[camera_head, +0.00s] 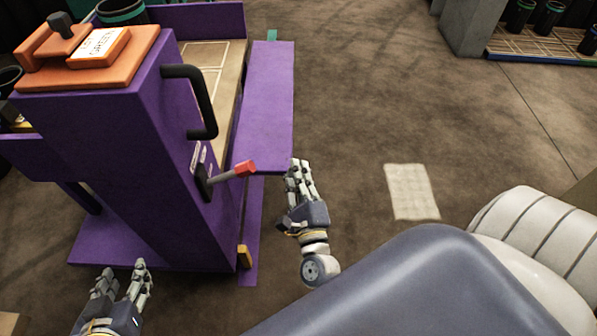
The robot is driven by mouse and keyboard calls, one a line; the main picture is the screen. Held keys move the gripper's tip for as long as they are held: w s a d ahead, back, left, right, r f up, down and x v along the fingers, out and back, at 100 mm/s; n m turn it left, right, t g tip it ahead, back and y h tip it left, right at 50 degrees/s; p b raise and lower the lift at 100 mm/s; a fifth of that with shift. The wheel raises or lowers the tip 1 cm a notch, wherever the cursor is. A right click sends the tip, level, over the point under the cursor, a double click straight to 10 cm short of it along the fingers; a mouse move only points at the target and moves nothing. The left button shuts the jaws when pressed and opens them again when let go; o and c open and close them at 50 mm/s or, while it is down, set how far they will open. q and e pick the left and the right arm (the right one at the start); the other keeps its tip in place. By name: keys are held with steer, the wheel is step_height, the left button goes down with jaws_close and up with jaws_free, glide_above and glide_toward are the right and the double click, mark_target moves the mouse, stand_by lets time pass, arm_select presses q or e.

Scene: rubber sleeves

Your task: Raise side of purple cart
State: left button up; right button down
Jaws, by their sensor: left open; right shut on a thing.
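The purple cart (85,150) stands at the left. Its purple side panel (267,95) is folded outward along the right of the cart and looks roughly level. My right gripper (298,172) is shut on the near right corner of this side panel; the fingers hide part of that corner. My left gripper (130,275) is open and empty, low in front of the cart's near end, apart from it.
A black handle (207,100) and a red-tipped lever (232,176) stick out from the cart's post. An orange tray with a label (92,52) sits on top. Open floor with a pale patch (411,191) lies to the right. A grey pillar (478,25) stands far back.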

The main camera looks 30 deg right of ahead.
steer(key=shift+s+a, duration=0.15)
steer(key=shift+s, duration=0.15)
